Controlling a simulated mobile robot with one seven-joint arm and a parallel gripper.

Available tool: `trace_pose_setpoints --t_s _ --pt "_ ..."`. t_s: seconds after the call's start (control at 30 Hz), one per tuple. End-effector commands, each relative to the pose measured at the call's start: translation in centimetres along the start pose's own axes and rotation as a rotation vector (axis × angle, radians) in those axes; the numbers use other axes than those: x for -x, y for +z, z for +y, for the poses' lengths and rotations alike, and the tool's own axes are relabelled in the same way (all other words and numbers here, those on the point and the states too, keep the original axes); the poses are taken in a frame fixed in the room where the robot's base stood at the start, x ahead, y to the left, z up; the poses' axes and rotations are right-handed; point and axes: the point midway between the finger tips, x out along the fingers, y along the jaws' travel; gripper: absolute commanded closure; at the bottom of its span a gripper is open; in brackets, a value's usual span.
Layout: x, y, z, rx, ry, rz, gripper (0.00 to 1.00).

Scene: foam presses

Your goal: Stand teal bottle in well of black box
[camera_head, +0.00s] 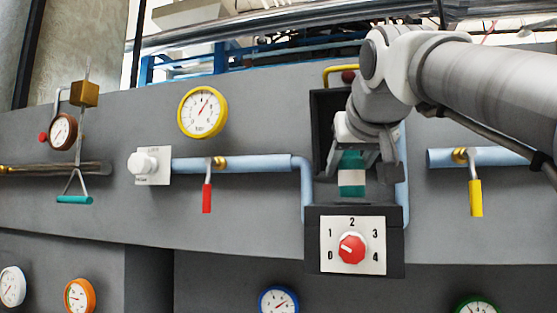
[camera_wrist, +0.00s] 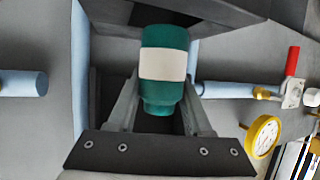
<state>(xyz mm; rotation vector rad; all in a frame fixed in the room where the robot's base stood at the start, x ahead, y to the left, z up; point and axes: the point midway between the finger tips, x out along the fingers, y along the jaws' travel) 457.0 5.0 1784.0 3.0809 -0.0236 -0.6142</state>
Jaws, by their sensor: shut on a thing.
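The teal bottle (camera_head: 352,187) has a broad white label and looks upright in the head view. My gripper (camera_head: 363,160) is shut on it, with a finger on either side. The wrist view shows the bottle (camera_wrist: 163,95) between the two fingers. The black box (camera_head: 312,241) has a tall dark back and a front block that juts out below. The bottle's lower end shows just above the front block's top edge, in front of the dark recess. The floor of the well is hidden, and I cannot tell whether the bottle touches it.
A dial panel with a red knob (camera_head: 352,248) is on the box's front. Pale blue pipes (camera_head: 240,164) flank the box. A red-handled valve (camera_head: 207,197) and a yellow-handled valve (camera_head: 475,197) stick out on either side. A yellow gauge (camera_head: 202,112) is at upper left.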

Motion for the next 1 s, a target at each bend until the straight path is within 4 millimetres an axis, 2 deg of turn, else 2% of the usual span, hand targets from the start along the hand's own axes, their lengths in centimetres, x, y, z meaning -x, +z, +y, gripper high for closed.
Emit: trace_pose_setpoints --t_s 0.17,0.3,0.6,1.0 --pt "-1.6 -0.8 0.5 -0.001 0.0 0.0 1.0" --pt "-2.4 1.0 0.6 0.0 0.0 0.001 1.0" --pt "-3.0 2.6 0.5 -0.001 0.0 0.002 1.0" --pt "-3.1 2.8 0.5 -0.001 0.0 0.002 1.0"
